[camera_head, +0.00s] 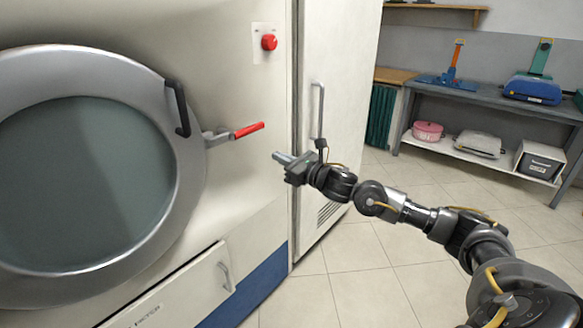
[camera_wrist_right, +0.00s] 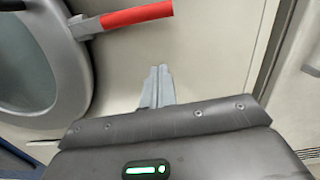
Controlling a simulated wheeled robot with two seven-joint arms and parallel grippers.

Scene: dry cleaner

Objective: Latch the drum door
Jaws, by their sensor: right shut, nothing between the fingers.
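The round drum door (camera_head: 185,185) with its grey rim and dark glass fills the left of the head view and looks closed against the machine front. A black handle (camera_head: 179,108) sits on its upper right rim. The latch lever (camera_head: 247,130) with a red grip sticks out to the right from the door's right edge; it also shows at the top left of the right wrist view (camera_wrist_right: 137,16). My right gripper (camera_head: 278,156) is shut and empty, apart from the red grip, to its right and a little lower. Its fingers also show in the wrist view (camera_wrist_right: 158,86). My left gripper is out of view.
A red button (camera_head: 269,42) is on the panel above the lever. A tall cabinet door with a vertical handle (camera_head: 318,108) stands just behind my right gripper. A drawer handle (camera_head: 225,276) is below. A shelf table (camera_head: 480,106) stands back right; the floor between is clear.

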